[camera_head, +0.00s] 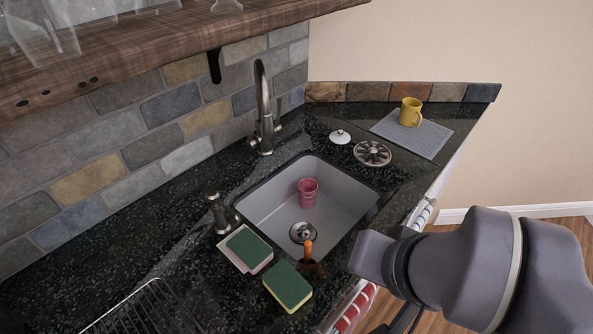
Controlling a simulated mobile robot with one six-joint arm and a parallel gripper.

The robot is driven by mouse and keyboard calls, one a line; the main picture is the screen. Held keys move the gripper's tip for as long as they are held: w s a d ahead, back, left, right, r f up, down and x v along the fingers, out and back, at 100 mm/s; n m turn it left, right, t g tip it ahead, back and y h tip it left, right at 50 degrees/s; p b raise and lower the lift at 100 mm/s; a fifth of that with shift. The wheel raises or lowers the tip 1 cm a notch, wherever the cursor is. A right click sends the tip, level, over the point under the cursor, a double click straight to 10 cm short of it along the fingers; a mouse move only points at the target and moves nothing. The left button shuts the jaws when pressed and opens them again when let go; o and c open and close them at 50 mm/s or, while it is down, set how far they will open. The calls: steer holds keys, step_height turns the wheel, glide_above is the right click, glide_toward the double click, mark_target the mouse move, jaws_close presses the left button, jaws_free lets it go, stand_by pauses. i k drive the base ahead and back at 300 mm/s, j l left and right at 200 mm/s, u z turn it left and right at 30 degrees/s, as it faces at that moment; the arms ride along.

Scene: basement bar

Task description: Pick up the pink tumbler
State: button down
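The pink tumbler (308,193) stands upright inside the grey sink basin (346,207), behind the drain. My arm comes in from the lower right, in front of the counter edge. Its fingers do not show, so I cannot see the gripper's opening or anything in it. The tumbler stands apart from my arm, to its left and further back.
A tall faucet (263,108) rises behind the sink. Two sponges (288,286) (250,247) and an orange-handled brush (308,250) are at the front. A yellow mug (410,112) stands on a grey mat (437,140). A wooden shelf (150,42) overhangs the left. A wire rack (150,309) is lower left.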

mark_target(306, 187)
steer(key=i+l+u, duration=0.1)
steer(key=l, duration=0.2)
steer(key=i+l+u, duration=0.1)
steer(key=l, duration=0.25)
steer(key=i+l+u, duration=0.1)
steer(key=l, duration=0.2)
steer(key=i+l+u, duration=0.15)
steer(key=l, duration=0.2)
steer(key=i+l+u, duration=0.2)
steer(key=i+l, duration=0.2)
steer(key=l, duration=0.2)
